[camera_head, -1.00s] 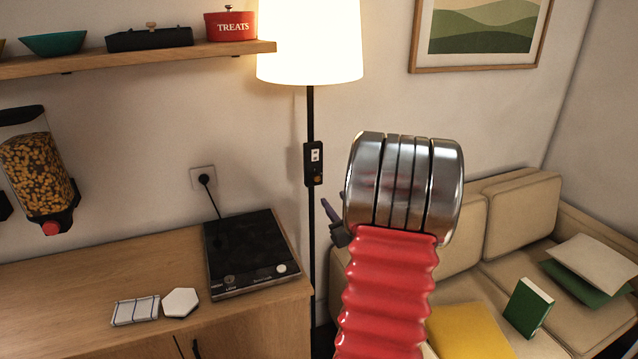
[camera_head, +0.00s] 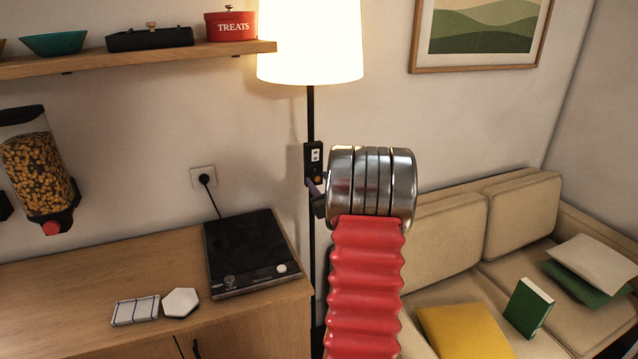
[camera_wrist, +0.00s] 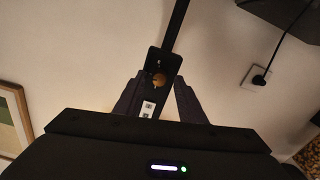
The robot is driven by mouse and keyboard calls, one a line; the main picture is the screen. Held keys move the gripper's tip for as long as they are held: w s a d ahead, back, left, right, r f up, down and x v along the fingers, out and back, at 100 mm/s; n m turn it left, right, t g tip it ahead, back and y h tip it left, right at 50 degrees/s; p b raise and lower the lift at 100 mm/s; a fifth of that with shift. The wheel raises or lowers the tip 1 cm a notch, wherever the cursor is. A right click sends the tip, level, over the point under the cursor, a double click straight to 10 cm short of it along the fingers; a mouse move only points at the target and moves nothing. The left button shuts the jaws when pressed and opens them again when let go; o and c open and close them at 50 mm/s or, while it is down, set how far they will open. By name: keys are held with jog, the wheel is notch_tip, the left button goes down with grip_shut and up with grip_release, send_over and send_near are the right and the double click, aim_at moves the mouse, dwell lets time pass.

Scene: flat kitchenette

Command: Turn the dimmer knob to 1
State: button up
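The dimmer knob (camera_wrist: 158,80) is a small round brass-coloured knob near one end of a black dimmer box (camera_head: 313,157) on the floor lamp's pole. The box has a white label. My gripper (camera_wrist: 159,79) is open, with one dark finger on each side of the knob end of the box in the wrist view. I cannot tell whether either finger touches the knob. In the head view the fingers reach the box's lower end from the right, and the knob is partly hidden there. Its setting is too small to read.
The lit lamp shade (camera_head: 310,40) hangs above the box. A wooden shelf (camera_head: 130,62) is at upper left. A counter (camera_head: 90,280) with a black hotplate (camera_head: 245,250) stands lower left. A beige sofa (camera_head: 440,232) is at right.

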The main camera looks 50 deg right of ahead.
jog(key=shift+c, duration=0.4)
grip_shut()
jog(key=shift+a, duration=0.1)
